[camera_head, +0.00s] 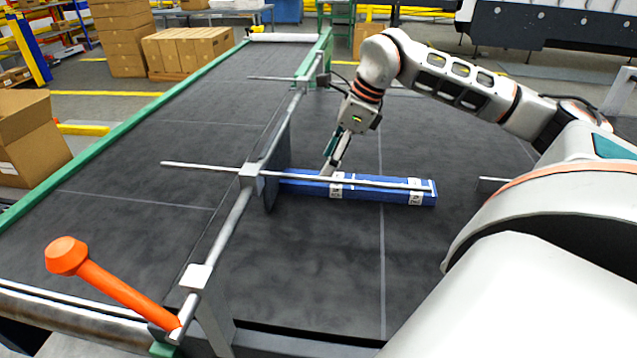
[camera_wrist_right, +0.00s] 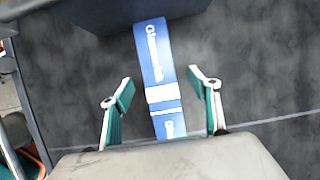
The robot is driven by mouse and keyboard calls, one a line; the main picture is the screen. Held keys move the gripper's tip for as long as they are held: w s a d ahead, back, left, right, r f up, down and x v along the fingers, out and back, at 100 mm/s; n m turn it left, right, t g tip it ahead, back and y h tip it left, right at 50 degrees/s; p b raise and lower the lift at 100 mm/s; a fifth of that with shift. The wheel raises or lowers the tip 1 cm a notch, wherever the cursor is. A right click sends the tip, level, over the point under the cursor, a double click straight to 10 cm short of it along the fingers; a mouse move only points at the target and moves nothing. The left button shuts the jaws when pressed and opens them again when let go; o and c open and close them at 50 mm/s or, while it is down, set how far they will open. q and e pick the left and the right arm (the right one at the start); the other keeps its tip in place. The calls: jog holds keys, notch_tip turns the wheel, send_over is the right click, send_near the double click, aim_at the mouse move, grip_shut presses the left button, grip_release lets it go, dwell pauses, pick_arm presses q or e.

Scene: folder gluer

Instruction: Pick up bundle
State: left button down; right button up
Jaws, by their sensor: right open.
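The bundle (camera_head: 388,193) is a long, flat blue stack with white printed bands, lying on the dark belt just right of an upright dark plate. In the right wrist view the bundle (camera_wrist_right: 152,50) runs between the two fingers, its far end reaching the dark plate. My right gripper (camera_head: 330,166) is over the left part of the bundle, at its far side. In the wrist view my right gripper (camera_wrist_right: 161,82) is open, with one teal-padded finger on each side of the bundle and gaps visible. I cannot tell whether its tips touch the belt. My left gripper is not in view.
A thin metal rod (camera_head: 205,168) crosses above the bundle in the head view. The dark plate (camera_head: 276,165) hangs from a long rail (camera_head: 228,228). An orange lever (camera_head: 115,288) stands at the near left. The belt (camera_head: 325,265) is clear in front of the bundle.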

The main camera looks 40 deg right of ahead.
aim_at(319, 183)
jog(key=x, duration=0.5)
jog(key=shift+s+a, duration=0.1)
jog(key=c, duration=1.3)
jog(key=shift+r, duration=0.15)
